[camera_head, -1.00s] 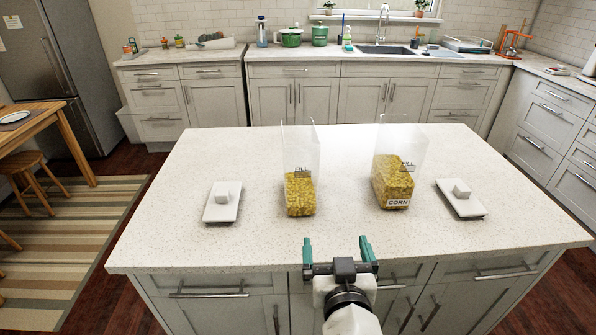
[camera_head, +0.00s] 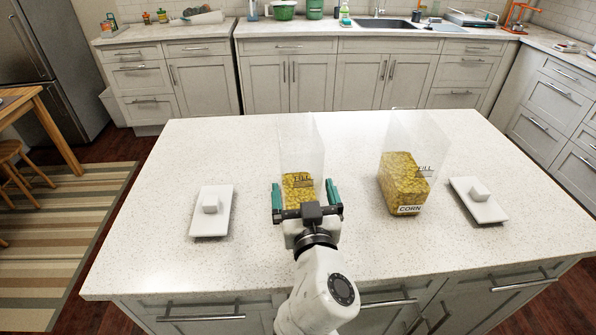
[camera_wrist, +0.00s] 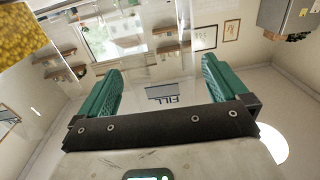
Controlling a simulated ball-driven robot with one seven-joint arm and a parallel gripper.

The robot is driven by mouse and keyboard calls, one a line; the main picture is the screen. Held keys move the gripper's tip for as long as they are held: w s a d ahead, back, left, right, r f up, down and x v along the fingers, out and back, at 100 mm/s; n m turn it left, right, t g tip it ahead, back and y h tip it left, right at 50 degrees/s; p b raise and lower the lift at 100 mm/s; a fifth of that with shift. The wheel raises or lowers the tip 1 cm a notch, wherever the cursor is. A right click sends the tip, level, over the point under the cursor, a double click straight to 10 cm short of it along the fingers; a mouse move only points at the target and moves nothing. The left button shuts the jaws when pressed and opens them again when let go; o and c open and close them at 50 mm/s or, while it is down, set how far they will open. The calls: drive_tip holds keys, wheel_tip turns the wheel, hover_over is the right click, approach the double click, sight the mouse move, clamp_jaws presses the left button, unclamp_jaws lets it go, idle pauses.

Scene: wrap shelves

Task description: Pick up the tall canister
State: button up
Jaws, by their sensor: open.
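Two clear, tall canisters partly filled with yellow corn stand upright on the island counter. I cannot tell which is taller. My gripper (camera_head: 306,190) is open and empty, with green fingers either side of the left canister's lower part in the head view. Contact and depth are unclear. In the wrist view, a FILL mark (camera_wrist: 166,97) shows between the fingers (camera_wrist: 166,85), and corn (camera_wrist: 20,30) fills the upper left corner.
A white lid with a knob (camera_head: 212,212) lies left of the left canister, and another (camera_head: 478,199) lies right of the right canister. The island counter (camera_head: 150,250) is otherwise clear. Kitchen cabinets and a sink stand behind.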

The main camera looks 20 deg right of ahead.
drive_tip(key=p+x, duration=0.1)
drive_tip(key=x, duration=0.5)
drive_tip(key=c, duration=1.1)
drive_tip(key=shift+c, duration=0.5)
drive_tip(key=shift+r, duration=0.1)
